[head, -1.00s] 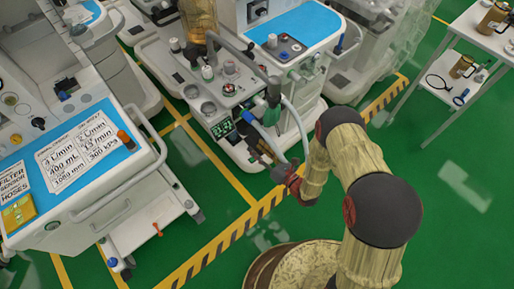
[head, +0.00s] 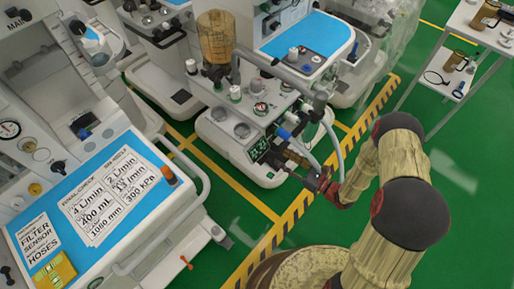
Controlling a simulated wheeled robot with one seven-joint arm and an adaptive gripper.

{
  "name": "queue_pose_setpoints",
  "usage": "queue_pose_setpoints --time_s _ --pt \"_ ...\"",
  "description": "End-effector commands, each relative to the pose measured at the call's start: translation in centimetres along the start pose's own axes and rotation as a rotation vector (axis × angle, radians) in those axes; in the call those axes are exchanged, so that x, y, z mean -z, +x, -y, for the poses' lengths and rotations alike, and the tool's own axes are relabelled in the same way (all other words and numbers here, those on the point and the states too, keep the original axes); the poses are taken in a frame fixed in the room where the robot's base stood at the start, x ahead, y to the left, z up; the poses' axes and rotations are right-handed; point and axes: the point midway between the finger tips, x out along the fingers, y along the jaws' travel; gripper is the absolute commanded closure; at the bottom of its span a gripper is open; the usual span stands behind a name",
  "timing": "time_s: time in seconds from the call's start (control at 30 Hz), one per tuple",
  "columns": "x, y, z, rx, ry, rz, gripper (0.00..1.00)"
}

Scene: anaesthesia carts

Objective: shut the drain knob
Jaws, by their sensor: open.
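The middle anaesthesia cart (head: 205,132) stands ahead, with an amber ribbed bellows (head: 215,38), round gauges and a small lit display (head: 258,149) on its front. My gripper (head: 298,158) is dark and small in the picture, at the front right of this cart, beside the display and below a blue-tipped part (head: 284,133). A pale hose (head: 334,140) hangs by it. My gripper is open, and I see nothing held in it. I cannot make out for sure which part is the drain knob; it may be hidden behind my gripper or the hoses.
A white side table (head: 480,35) with brown jugs stands at the upper right. The green floor (head: 240,225) with yellow and striped lines is open between the carts.

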Motion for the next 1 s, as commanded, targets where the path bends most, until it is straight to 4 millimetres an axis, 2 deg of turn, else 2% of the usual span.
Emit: queue_pose_setpoints --time_s 0.1,0.2,0.7,1.0 --pt "0.0 -0.6 0.3 -0.001 -0.012 -0.001 0.58" --pt "0.0 -0.3 0.3 -0.004 -0.016 -0.002 0.58" --pt "0.1 6.3 0.2 -0.005 -0.016 -0.001 0.58" --pt "-0.1 7.2 0.3 -0.002 -0.014 -0.001 0.58"
